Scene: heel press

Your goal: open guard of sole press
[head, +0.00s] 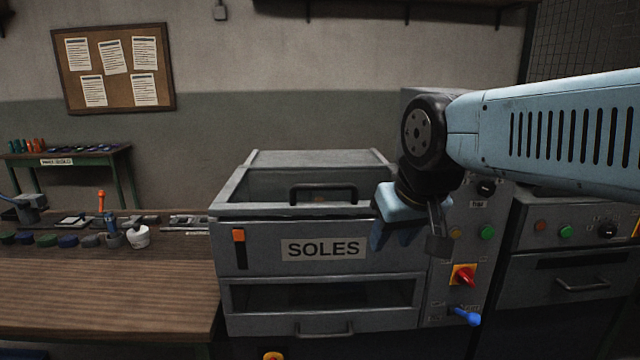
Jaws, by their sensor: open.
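The sole press (260,262) is a grey machine with a front plate marked SOLES (323,248), in the middle of the head view. Its guard (228,190) looks like a grey frame over the upper opening. A dark bar handle (323,187) runs across it and looks clear of my gripper. The guard seems to be down, but I cannot tell for sure. My gripper (408,240) is open and points down in front of the press's right side, to the right of the handle. It hides the right end of the guard.
A control panel to the right has a red-yellow switch (465,276), a green button (487,232) and a blue lever (465,316). Another grey machine (565,262) stands further right. The wooden bench (100,295) on the left is clear in front, with tools behind.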

